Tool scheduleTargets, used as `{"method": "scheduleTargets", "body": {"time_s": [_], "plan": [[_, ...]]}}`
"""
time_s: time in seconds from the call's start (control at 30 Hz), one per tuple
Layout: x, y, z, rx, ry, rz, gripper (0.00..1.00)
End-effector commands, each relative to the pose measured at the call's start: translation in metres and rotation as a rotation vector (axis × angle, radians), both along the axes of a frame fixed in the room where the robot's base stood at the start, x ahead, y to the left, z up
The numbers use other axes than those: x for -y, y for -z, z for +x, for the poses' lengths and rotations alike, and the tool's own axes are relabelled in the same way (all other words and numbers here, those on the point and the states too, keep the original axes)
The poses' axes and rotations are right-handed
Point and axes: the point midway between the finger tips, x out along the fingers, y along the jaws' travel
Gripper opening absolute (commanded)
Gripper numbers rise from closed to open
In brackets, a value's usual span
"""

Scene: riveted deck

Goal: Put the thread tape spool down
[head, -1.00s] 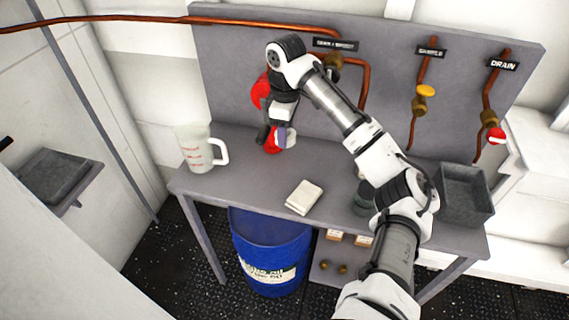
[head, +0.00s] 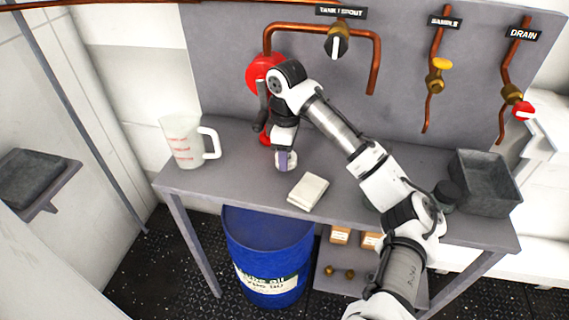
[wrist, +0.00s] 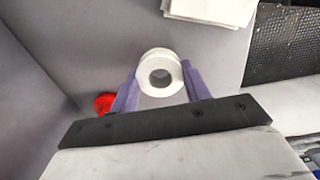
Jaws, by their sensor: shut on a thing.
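The thread tape spool (wrist: 160,73) is a white ring with a hole through its middle. In the wrist view it sits between the two purple fingers of my gripper (wrist: 160,88), which is shut on it. In the head view my gripper (head: 286,160) points down at the grey bench (head: 240,190), between the measuring jug and the folded cloth. The spool is mostly hidden by the fingers there. I cannot tell whether the spool touches the bench top.
A clear measuring jug (head: 184,142) stands to the left. A folded white cloth (head: 308,191) lies to the right. A red round object (head: 264,72) is behind my wrist. A grey tray (head: 484,183) and a dark round container (head: 447,194) are at the right end. Bare bench lies around the gripper.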

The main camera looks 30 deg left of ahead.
Motion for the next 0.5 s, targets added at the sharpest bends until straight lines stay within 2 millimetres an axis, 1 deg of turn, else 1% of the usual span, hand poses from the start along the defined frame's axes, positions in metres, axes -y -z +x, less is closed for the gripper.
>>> {"method": "scheduleTargets", "body": {"time_s": [0.03, 0.1, 0.5], "plan": [[0.0020, 0.0138, 0.0000, 0.001, 0.000, 0.000, 0.25], [0.0039, 0.0201, -0.0002, 0.001, 0.000, 0.000, 0.25], [0.0050, 0.0212, -0.0010, -0.001, -0.001, 0.000, 0.25]]}}
